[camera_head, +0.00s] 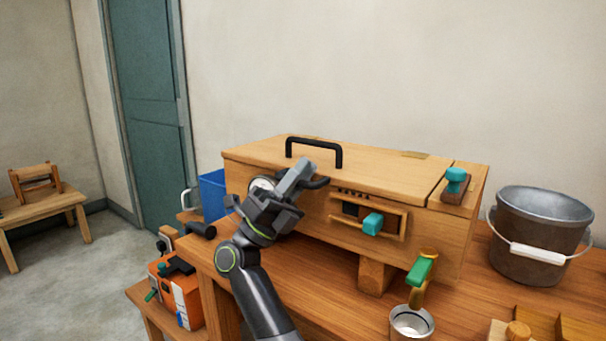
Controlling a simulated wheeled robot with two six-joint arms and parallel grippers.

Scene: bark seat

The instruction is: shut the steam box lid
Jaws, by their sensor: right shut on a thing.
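The steam box (400,240) is a long wooden box on a workbench. Its wooden lid (375,170) lies flat across the top, and I see no clear gap under it. A black bar handle (314,145) stands on the lid. A second dark handle (318,184) shows at the upper front edge. My right gripper (304,178) is at this front handle and is shut on it; the fingers hide part of the grip. My left gripper is not in view.
A teal knob (456,178) sits at the box's right end, and a teal slider (372,223) on its front. A green-handled valve (420,270) is above a metal cup (411,322). A bucket (540,235) stands right. An orange case (180,295) is lower left.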

